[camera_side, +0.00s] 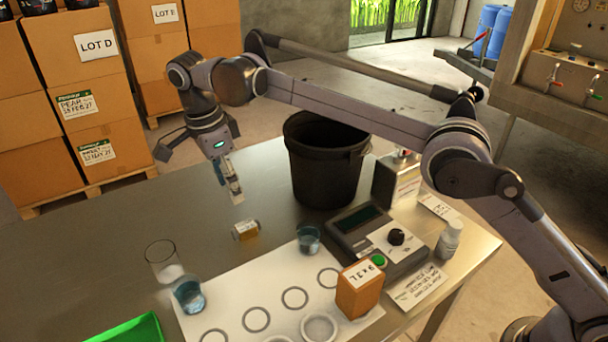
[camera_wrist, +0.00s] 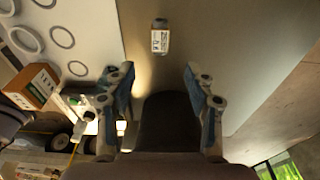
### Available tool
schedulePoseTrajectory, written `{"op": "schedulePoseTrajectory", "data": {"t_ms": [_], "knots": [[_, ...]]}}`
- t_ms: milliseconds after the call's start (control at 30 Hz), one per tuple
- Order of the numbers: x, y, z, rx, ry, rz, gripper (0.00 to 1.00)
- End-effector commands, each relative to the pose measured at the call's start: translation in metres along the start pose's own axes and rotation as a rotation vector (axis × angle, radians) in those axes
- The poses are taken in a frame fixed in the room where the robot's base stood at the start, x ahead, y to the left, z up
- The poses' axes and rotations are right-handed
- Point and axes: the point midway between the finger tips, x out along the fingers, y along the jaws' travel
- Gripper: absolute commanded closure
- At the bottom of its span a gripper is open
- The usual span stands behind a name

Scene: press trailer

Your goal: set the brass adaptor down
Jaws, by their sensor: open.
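A small brass-coloured cylinder with a white label, which looks like the brass adaptor (camera_side: 246,230), lies on the bare steel table in the side view. It also shows in the wrist view (camera_wrist: 160,40), beyond the fingertips and roughly centred between them. My gripper (camera_side: 237,197) hangs above the table, a little above and left of the adaptor, and is apart from it. In the wrist view the two blue-padded fingers of my gripper (camera_wrist: 158,72) are spread wide with nothing between them.
A black bucket (camera_side: 322,165) stands right of my gripper. In front are a clear glass (camera_side: 161,256), beakers of blue liquid (camera_side: 187,297), a white mat with printed rings (camera_side: 233,304), an orange box (camera_side: 358,290), a grey instrument (camera_side: 350,235) and a green tray (camera_side: 130,330). The table's left part is clear.

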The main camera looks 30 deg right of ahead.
Motion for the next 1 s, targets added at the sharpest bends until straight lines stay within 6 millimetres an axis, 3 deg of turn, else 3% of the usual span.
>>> {"op": "schedulePoseTrajectory", "data": {"t_ms": [167, 467, 767, 1000], "knots": [[-0.013, 0.000, -0.019, -0.065, -0.019, -0.021, 0.46], [-0.045, 0.018, -0.101, -0.377, -0.072, -0.143, 0.46], [-0.050, 0.070, -0.179, -0.702, -0.053, -0.299, 0.46], [-0.031, 0.126, -0.229, -0.954, 0.024, -0.423, 0.46]]}}
